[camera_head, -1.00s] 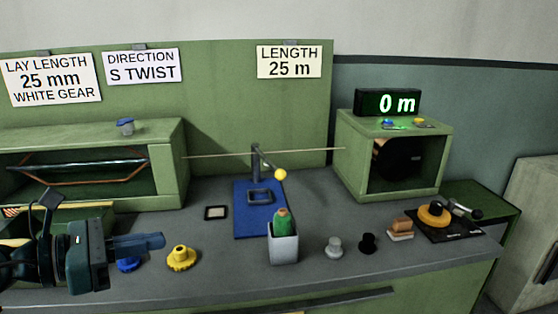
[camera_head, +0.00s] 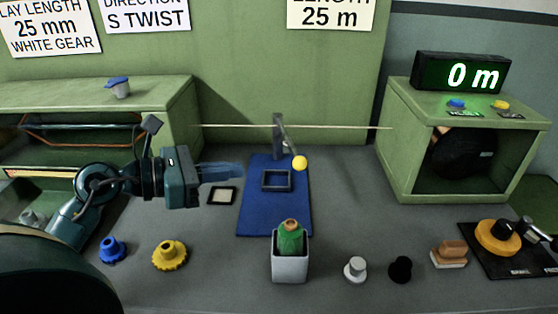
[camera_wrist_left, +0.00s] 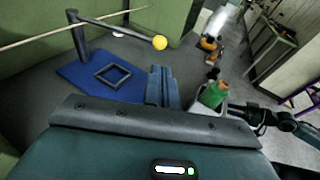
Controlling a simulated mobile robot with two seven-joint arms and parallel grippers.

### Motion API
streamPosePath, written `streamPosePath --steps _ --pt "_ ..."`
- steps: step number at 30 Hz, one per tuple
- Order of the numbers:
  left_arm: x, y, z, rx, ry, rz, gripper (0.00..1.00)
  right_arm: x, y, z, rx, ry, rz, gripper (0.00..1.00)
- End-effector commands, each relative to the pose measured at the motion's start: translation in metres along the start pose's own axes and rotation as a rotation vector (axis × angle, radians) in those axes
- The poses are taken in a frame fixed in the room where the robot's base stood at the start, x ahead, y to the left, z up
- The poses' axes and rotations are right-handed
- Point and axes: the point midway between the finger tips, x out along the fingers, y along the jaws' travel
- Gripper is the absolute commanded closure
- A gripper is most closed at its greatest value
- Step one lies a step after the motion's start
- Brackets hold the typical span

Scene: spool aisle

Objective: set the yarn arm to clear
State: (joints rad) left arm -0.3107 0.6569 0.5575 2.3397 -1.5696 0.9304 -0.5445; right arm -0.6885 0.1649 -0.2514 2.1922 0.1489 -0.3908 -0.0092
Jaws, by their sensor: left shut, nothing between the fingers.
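The yarn arm is a grey post (camera_head: 278,135) with a lever ending in a yellow ball (camera_head: 300,163). It stands at the back of a blue plate (camera_head: 295,205). The lever slants down to the right and toward me; in the left wrist view the ball (camera_wrist_left: 160,42) is beyond my fingers. A pale yarn (camera_head: 345,127) runs level across the top of the post. My left gripper (camera_head: 240,170) is shut and empty, left of the ball and apart from it. Its closed fingers also show in the left wrist view (camera_wrist_left: 162,85). A dark arm, apparently my right, shows at that view's right; its jaws are unclear.
A green bottle in a grey holder (camera_head: 290,265) stands before the plate. Blue (camera_head: 112,250) and yellow (camera_head: 170,255) gears lie front left. A green housing (camera_head: 400,160) with a display reading 0 m (camera_head: 462,74) is at right. Bare bench lies between plate and housing.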

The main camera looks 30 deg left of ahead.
Motion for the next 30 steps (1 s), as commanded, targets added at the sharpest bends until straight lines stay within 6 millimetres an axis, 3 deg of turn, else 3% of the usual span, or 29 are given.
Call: streamPosePath --steps 15,21,30 --pt "0.085 0.001 0.002 -0.001 -0.002 0.001 1.00 -0.006 -0.001 -0.010 -0.031 -0.018 0.010 0.64" --pt "0.096 0.000 0.001 0.001 0.000 0.001 1.00 -0.007 -0.001 -0.010 -0.036 -0.021 0.011 0.64" --pt "0.097 0.000 0.000 0.001 0.001 0.000 1.00 -0.006 -0.001 -0.009 -0.038 -0.022 0.010 0.64"
